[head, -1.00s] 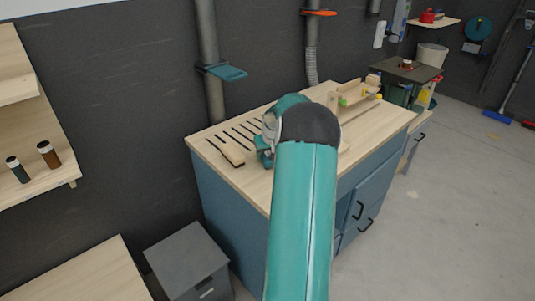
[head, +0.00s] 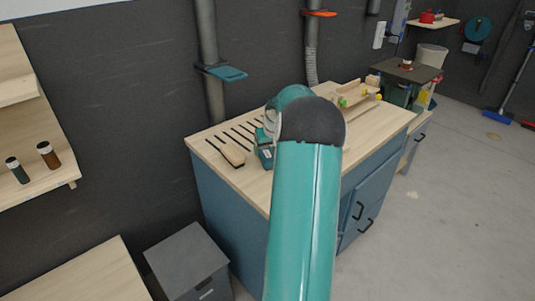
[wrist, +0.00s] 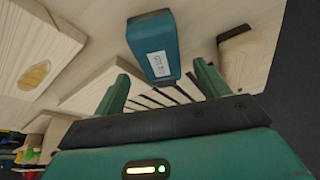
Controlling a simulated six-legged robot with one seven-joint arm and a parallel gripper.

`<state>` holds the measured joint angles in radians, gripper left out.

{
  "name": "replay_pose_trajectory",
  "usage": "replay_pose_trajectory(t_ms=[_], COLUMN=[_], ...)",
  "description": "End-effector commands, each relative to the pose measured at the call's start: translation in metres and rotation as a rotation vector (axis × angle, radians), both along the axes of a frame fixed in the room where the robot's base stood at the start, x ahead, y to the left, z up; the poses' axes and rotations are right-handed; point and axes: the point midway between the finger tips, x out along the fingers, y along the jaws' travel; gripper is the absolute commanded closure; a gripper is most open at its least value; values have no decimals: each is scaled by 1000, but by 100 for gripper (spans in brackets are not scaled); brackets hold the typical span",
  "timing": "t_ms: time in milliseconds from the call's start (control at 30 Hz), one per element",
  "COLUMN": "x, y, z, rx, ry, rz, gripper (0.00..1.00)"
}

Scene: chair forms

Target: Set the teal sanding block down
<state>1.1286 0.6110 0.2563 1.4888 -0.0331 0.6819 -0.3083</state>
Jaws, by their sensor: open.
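The teal sanding block (wrist: 153,48), with a white label on its near side, is on the light wood bench top just beyond my fingertips in the wrist view. In the head view, the teal block (head: 264,151) shows at the left of my arm, partly hidden by it. My gripper (wrist: 163,78) is open, its two green fingers spread apart with nothing between them. The block appears clear of both fingers. In the head view my gripper is hidden behind my arm.
The blue workbench has a light wood top (head: 205,151) with dark slots. A wooden brush-like piece (head: 232,153) lies left of the block. A wooden jig (head: 355,95) stands at the back right. A grey cabinet (head: 188,262) stands on the floor in front.

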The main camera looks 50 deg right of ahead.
Motion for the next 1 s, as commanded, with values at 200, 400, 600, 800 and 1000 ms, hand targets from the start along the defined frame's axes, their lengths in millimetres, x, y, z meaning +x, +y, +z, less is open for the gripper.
replay_pose_trajectory(t_ms=[200,400,600,800,1000], x=[-15,-23,-25,-10,20], y=[11,16,18,48,167], z=[46,68,72,87,134], rx=[-4,-1,1,-11,-48], ry=[-1,-1,1,6,20], rz=[0,1,1,35,155], gripper=[26,26,26,26,26])
